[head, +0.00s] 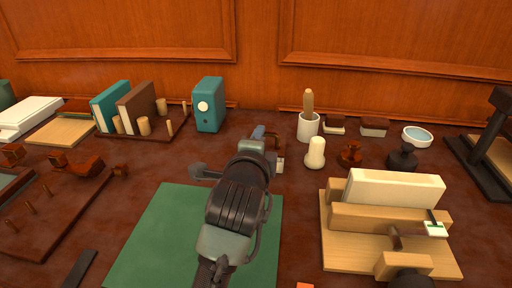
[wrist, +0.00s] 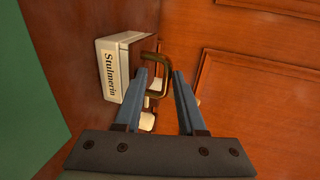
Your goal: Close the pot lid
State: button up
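The pot is a cream, box-like body with a "Stulmerin" label (wrist: 110,73) in the wrist view. A brown slab that looks like its lid (wrist: 136,62) lies along the pot's right side there, with a bronze looped handle (wrist: 148,57). Whether the lid sits fully shut cannot be told. My gripper (wrist: 162,72) is open, its two blue fingers apart; the handle shows between and beyond the fingertips, and contact is unclear. In the head view my arm hides most of the pot; a pale label (head: 280,164) and some brown show just past the gripper.
A green mat (head: 155,235) lies under my arm. A teal box (head: 208,105) stands behind left. A wooden panelled wall (head: 380,30) closes the back.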

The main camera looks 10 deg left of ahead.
jog(key=v, duration=1.2)
jog(key=shift+s, duration=0.4)
jog(key=shift+r, duration=0.1)
